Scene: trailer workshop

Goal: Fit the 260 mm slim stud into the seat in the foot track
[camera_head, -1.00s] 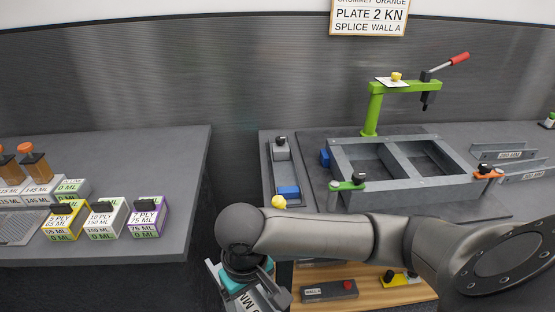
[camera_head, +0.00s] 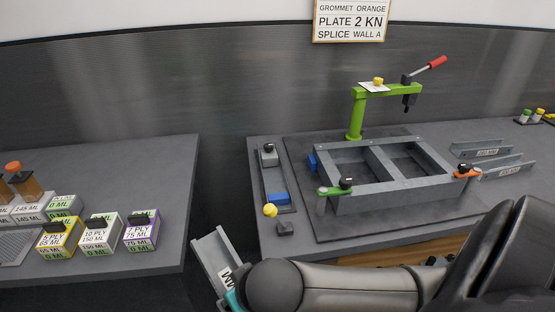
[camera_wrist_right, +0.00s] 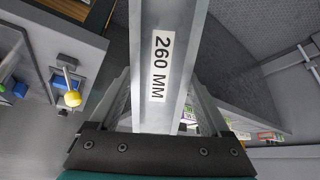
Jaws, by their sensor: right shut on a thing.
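The grey metal stud (camera_wrist_right: 148,25), labelled 260 MM, runs up the middle of the right wrist view. My right gripper (camera_wrist_right: 163,112) is shut on it. In the head view the stud (camera_head: 211,253) slants in the gap between the two benches, with its lower part and most of the gripper hidden. A grey metal frame (camera_head: 395,199) with a cross member lies on the right bench, apart from the stud. A narrow channel-like fixture (camera_head: 266,184) stands left of it. No label shows which part is the foot track, and I cannot make out the seat. My left gripper is out of view.
Green (camera_head: 335,191) and orange (camera_head: 467,174) clamps sit at the frame's near corners. A green lever press (camera_head: 357,115) stands behind it. A blue block (camera_head: 279,199) and yellow knob (camera_head: 270,210) are on the left fixture. Labelled boxes (camera_head: 98,233) stand on the left bench.

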